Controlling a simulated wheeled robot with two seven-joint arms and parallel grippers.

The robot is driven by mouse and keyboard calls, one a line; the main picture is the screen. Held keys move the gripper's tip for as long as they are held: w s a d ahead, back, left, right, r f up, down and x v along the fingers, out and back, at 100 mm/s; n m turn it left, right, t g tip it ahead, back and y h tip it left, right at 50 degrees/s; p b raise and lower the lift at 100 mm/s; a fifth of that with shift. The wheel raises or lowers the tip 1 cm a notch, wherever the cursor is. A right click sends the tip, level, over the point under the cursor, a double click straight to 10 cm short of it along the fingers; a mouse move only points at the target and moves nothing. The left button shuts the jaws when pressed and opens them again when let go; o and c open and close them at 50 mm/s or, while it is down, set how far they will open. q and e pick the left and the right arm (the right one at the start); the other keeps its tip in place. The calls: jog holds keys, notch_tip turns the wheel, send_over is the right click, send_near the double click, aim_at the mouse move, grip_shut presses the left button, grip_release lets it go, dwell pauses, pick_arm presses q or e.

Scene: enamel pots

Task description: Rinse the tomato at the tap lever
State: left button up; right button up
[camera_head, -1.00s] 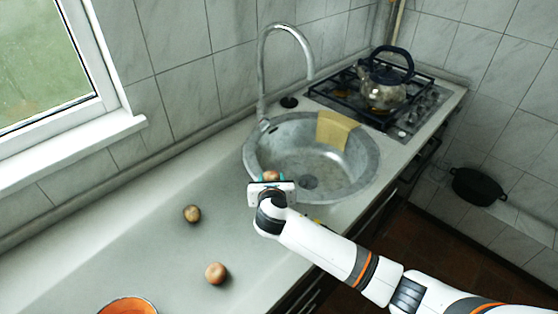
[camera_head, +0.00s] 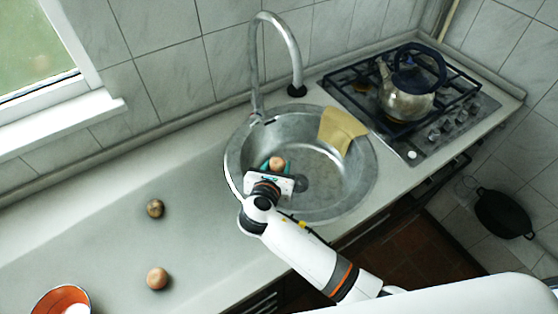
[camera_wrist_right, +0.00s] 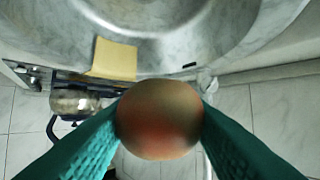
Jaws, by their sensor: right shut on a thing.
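A round orange-brown tomato (camera_head: 277,163) is held in my right gripper (camera_head: 275,166), over the left part of the round metal sink (camera_head: 360,185). In the right wrist view the tomato (camera_wrist_right: 159,118) sits between the two green fingers, which touch it on both sides. The grey curved tap (camera_head: 256,65) rises behind the sink, its spout end near the back rim. The tomato is apart from the spout, in front of it and lower. I see no water running. I cannot clearly make out the tap lever. My left gripper does not show.
A yellow cloth (camera_head: 341,128) hangs over the sink's right rim. A kettle (camera_head: 405,95) stands on the hob (camera_head: 455,110). Two round brownish things (camera_head: 155,208) (camera_head: 157,278) and an orange bowl (camera_head: 48,300) lie on the counter at left. A black pot (camera_head: 503,213) is at far right.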

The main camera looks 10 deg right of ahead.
jog(key=shift+b+x, duration=1.05)
jog(key=shift+x, duration=0.1)
jog(key=w+d+f+b, duration=0.1)
jog(key=w+d+b, duration=0.3)
jog(key=w+d, duration=0.3)
jog(key=shift+w+f+b, duration=0.3)
jog(key=shift+w+f, duration=0.1)
jog(key=shift+w, duration=0.65)
jog(key=shift+d, duration=0.15)
jog(key=s+a+p, duration=0.4)
jog(key=s, duration=0.2)
jog(key=shift+s+a+p, duration=0.25)
jog(key=shift+a+p, duration=0.1)
jog(key=shift+a, duration=0.05)
